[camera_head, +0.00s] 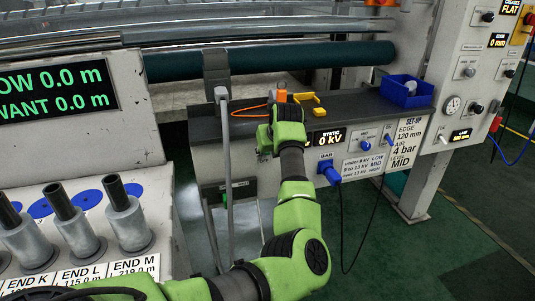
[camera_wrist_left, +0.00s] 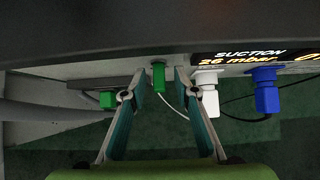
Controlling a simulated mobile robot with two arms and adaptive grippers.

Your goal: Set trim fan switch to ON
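No label reading trim fan is legible, so I cannot tell which part is that switch. In the left wrist view my left gripper (camera_wrist_left: 157,84) is open, with its two teal fingers spread either side of a small green fitting (camera_wrist_left: 158,74) under the dark shelf edge. I cannot tell whether either finger touches it. In the head view my green left arm (camera_head: 296,215) reaches up to the shelf front, and its wrist hides part of that front. The fingertips are hidden there. My right gripper is not in view.
Beside the fingers are another green fitting (camera_wrist_left: 107,99), a white plug (camera_wrist_left: 206,95), a blue plug (camera_wrist_left: 265,92) and a SUCTION display (camera_wrist_left: 250,56). The shelf (camera_head: 345,104) carries a blue bin (camera_head: 407,92) and yellow pieces (camera_head: 305,98). A grey post (camera_head: 225,150) stands left of my wrist.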

